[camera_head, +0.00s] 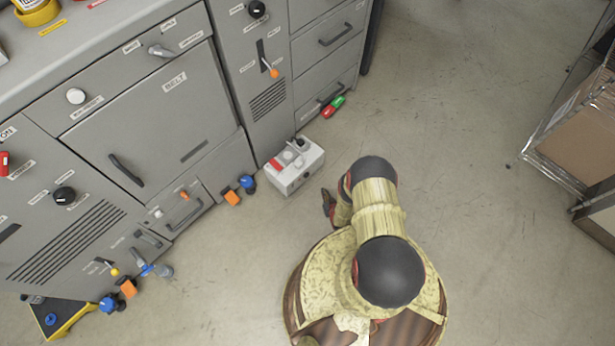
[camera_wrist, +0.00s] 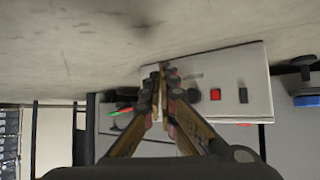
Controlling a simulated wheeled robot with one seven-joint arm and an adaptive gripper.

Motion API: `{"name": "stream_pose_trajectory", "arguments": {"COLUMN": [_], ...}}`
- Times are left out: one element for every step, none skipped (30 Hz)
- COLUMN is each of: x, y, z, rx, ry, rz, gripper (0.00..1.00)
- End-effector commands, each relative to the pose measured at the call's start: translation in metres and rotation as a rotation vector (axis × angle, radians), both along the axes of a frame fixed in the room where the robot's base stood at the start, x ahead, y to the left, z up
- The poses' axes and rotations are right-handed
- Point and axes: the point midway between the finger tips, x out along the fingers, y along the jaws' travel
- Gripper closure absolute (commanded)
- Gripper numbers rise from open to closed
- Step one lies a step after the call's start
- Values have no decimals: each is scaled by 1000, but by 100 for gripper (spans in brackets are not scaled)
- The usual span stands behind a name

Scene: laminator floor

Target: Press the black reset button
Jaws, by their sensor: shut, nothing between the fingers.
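A light grey control box (camera_head: 290,178) stands on the floor in front of the cabinets. One side of it faces the camera in the wrist view (camera_wrist: 258,75). No label is readable, so I cannot tell which black part is the reset button. My gripper (camera_wrist: 162,72) is shut and empty, its tips in front of the box's left part in the wrist view. In the head view my gripper (camera_head: 328,203) is low, right of the box, partly hidden by my arm.
Grey cabinets (camera_head: 140,110) with levers and knobs stand behind and left of the box. A blue knob (camera_head: 248,183) and an orange part (camera_head: 232,197) are left of it. A green and red item (camera_head: 333,107) is behind. The floor (camera_head: 460,130) to the right is clear.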

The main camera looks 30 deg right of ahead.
Motion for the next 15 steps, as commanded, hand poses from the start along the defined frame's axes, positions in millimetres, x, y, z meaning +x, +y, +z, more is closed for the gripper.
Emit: {"name": "stream_pose_trajectory", "arguments": {"x": [2,3,6,8,11,15,18,22,27,31,34,39,43,47,52], "y": [1,1,2,3,4,5,6,8,10,12,13,14,16,17,19], "z": [0,0,0,0,0,0,0,0,0,0,0,0,0,0,0], "rx": [0,0,-1,-1,-1,-1,-1,-1,0,0,0,-1,-1,-1,-2], "ry": [-1,-1,-1,-2,-2,-2,-2,-2,-2,-2,-2,-2,-1,-1,-2], "rz": [1,1,3,3,3,2,3,4,4,4,4,4,3,3,3], "gripper": [100,100,100,100,100,100,100,100,100,100,100,100,100,100,100]}}
